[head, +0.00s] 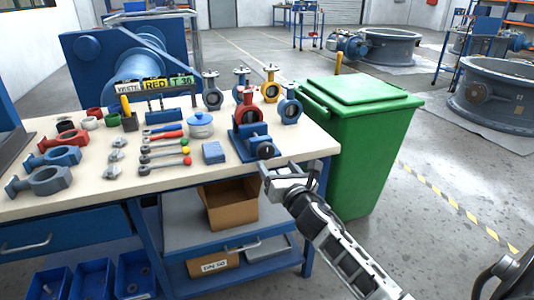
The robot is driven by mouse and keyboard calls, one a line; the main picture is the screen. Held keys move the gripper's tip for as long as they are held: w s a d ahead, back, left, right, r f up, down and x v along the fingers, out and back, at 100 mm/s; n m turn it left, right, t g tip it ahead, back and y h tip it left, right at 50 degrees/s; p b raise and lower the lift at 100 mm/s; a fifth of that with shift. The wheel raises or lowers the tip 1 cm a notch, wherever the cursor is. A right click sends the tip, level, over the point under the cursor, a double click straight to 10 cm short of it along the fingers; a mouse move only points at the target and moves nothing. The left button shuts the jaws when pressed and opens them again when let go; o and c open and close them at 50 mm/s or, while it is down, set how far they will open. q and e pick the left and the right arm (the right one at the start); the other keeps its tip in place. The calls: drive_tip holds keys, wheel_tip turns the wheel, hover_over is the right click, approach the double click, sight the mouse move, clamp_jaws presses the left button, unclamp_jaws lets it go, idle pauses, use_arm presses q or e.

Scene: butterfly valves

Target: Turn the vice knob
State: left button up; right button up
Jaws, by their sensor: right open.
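The blue vice (243,146) stands at the right front part of the workbench, with a red valve body (246,114) at its jaws. Its dark round knob (265,151) faces the front right edge. My right gripper (268,170) is open, just in front of and below the knob at the bench corner. Whether it touches the knob or bench edge I cannot tell. My left gripper is not in view.
The workbench (90,188) holds several valves, wrenches (165,152), a blue-lidded pot (200,124) and a blue block (213,153) left of the vice. A green bin (365,140) stands close to its right. Open floor lies at the right.

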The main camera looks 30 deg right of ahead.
sight(267, 153)
drive_tip(key=b+x, duration=0.1)
drive_tip(key=x, duration=0.7)
drive_tip(key=shift+w, duration=0.35)
drive_tip(key=c, duration=1)
